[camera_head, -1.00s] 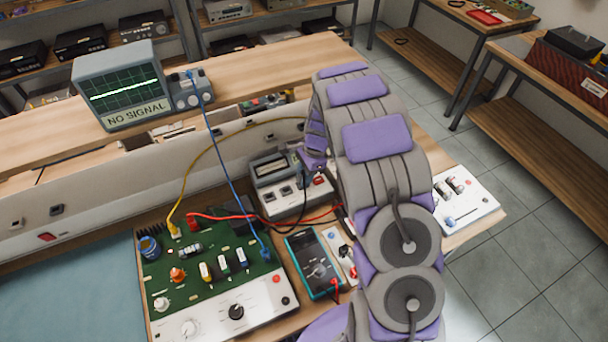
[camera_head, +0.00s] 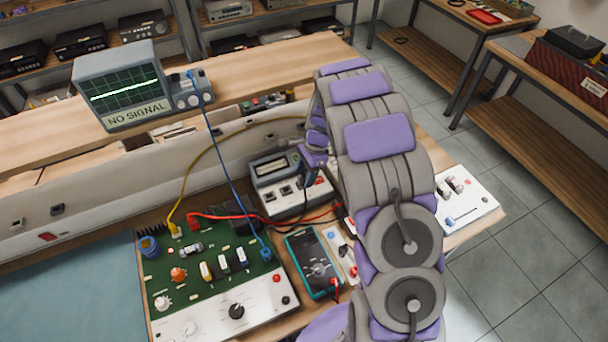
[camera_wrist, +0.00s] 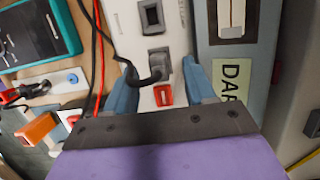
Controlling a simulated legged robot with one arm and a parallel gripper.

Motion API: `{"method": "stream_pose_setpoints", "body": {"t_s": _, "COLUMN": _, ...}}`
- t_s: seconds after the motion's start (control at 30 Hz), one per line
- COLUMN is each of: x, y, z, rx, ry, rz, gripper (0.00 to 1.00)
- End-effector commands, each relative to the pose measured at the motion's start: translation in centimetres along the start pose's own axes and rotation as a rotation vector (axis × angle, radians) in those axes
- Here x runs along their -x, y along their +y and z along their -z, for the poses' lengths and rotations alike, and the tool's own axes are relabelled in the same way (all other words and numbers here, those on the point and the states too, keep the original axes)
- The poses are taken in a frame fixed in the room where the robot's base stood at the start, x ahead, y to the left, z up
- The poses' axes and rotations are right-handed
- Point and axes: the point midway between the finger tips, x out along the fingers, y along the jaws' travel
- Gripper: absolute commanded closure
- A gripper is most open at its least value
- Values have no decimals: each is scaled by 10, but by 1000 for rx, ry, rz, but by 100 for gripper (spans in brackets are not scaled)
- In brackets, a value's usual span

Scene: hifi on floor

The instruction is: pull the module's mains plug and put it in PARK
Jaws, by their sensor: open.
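In the wrist view, a dark plug (camera_wrist: 160,66) with a black cord sits in a socket of a pale strip (camera_wrist: 130,18). My gripper (camera_wrist: 158,72) is open, with one blue-grey finger on each side of the plug; I cannot tell whether they touch it. A red switch (camera_wrist: 163,95) lies between the fingers, nearer my palm. A grey box (camera_wrist: 210,60) with a label partly cut off, reading "DAR", is right of the strip. I cannot make out PARK.
A green circuit board (camera_head: 215,255) and a teal meter (camera_head: 312,262) lie left of my arm. Red (camera_wrist: 98,70), yellow and blue leads cross nearby. An empty socket (camera_wrist: 152,17) is above the plug in the wrist view. An oscilloscope (camera_head: 120,85) shows "NO SIGNAL".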

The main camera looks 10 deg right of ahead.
Motion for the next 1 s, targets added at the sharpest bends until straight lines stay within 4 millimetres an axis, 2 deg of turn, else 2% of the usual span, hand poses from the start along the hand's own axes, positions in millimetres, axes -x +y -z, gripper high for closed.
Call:
{"method": "stream_pose_setpoints", "body": {"t_s": 0.4, "x": 94, "y": -2, "z": 0, "rx": 0, "ry": 2, "rz": 4, "gripper": 45}}
{"method": "stream_pose_setpoints", "body": {"t_s": 0.6, "x": 132, "y": -2, "z": 0, "rx": 0, "ry": 1, "rz": 4, "gripper": 45}}
{"method": "stream_pose_setpoints", "body": {"t_s": 0.8, "x": 154, "y": -2, "z": 1, "rx": -1, "ry": 2, "rz": 2, "gripper": 45}}
{"method": "stream_pose_setpoints", "body": {"t_s": 1.0, "x": 162, "y": -1, "z": 0, "rx": -1, "ry": 0, "rz": -1, "gripper": 45}}
